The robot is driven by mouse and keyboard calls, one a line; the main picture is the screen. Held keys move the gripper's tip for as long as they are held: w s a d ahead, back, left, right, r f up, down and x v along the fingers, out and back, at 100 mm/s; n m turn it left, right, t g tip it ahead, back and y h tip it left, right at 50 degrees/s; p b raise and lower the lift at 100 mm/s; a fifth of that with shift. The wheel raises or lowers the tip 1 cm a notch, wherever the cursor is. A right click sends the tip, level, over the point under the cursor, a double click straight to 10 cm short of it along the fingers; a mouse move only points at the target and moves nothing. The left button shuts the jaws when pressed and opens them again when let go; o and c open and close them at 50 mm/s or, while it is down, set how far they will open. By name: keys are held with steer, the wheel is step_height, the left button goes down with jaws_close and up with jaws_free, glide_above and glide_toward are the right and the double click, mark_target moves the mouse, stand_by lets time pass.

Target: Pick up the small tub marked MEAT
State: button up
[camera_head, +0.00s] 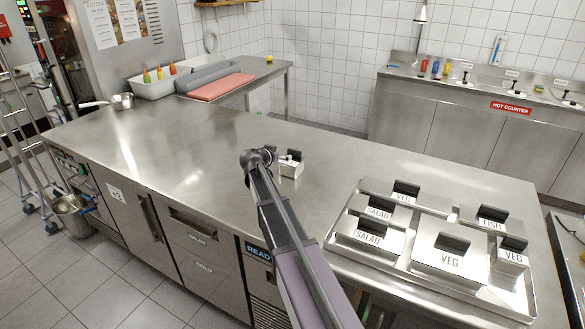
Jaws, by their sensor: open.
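A small steel tub (291,168) with a black grip on its lid stands alone on the steel counter (190,150), near its middle. No word can be read on it from here, so I cannot tell if it is marked MEAT. The end of my arm, with my gripper (260,158), is just left of this tub. The gripper is open, and its fingers are small and partly hidden by my wrist. I see nothing held. I cannot tell whether it touches the tub.
A steel tray (480,294) at the right holds several lidded tubs marked VEG, SALAD and FISH. A red cutting board (222,87), a white bin (150,90) with bottles and a small pan (122,101) sit at the back left.

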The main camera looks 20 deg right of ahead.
mark_target(293, 152)
steer(key=b+x, duration=0.2)
steer(key=x, duration=0.3)
steer(key=shift+w+f, duration=0.15)
steer(key=shift+f, duration=0.05)
steer(key=shift+w+d+f, duration=0.15)
steer(key=shift+w+d, duration=0.15)
steer(key=shift+d, duration=0.25)
steer(key=b+x, duration=0.2)
steer(key=x, duration=0.2)
steer(key=shift+w+a+f, duration=0.1)
steer(key=shift+f, duration=0.15)
steer(key=shift+w+d+f, duration=0.15)
steer(key=shift+w+d, duration=0.15)
steer(key=shift+d, duration=0.15)
steer(key=c, duration=1)
